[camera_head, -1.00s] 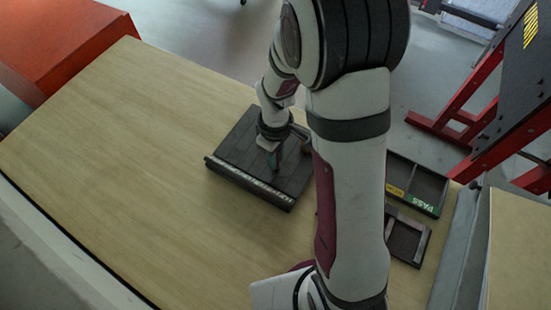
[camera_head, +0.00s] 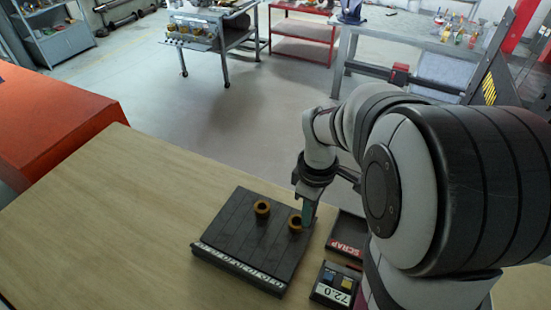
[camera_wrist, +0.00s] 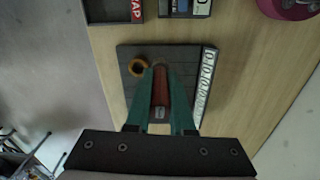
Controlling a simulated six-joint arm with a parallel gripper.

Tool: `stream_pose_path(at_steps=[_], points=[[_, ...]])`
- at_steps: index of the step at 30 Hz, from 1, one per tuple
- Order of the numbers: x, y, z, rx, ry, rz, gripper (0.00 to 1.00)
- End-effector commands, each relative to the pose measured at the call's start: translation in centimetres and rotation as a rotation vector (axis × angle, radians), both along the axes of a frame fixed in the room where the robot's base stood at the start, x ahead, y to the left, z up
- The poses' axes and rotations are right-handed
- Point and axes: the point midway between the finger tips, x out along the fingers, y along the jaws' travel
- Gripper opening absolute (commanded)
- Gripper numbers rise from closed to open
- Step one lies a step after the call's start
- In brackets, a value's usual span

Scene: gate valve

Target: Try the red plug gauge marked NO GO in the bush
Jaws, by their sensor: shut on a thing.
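My gripper (camera_wrist: 160,100) is shut on a red plug gauge (camera_wrist: 160,86). The gauge has a small pale label whose text is too small to read. A bronze ring-shaped bush (camera_wrist: 138,66) on the dark board (camera_wrist: 133,92) is left of the gauge tip in the wrist view. The head view shows two bronze bushes on the board (camera_head: 228,226), one near its middle (camera_head: 261,208) and one by its right edge (camera_head: 295,224). My gripper (camera_head: 309,214) is beside the right-edge bush there. The gauge is not clear in that view. I cannot tell whether it touches a bush.
A dark tray marked SCRAP (camera_head: 346,247) is right of the board. The light wooden table (camera_head: 130,215) is clear left of the board.

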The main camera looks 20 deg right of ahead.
Motion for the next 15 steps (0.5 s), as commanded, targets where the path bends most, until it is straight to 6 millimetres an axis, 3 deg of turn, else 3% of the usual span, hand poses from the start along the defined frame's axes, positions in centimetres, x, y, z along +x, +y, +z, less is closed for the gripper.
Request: stream_pose_path(at_steps=[6,9,15], points=[[8.8,3.3,-1.0,0.0,0.001,0.007,0.0],[11.8,5.2,-1.7,0.0,0.002,0.004,0.0],[13.7,6.6,-2.7,0.0,0.002,0.0,0.0]])
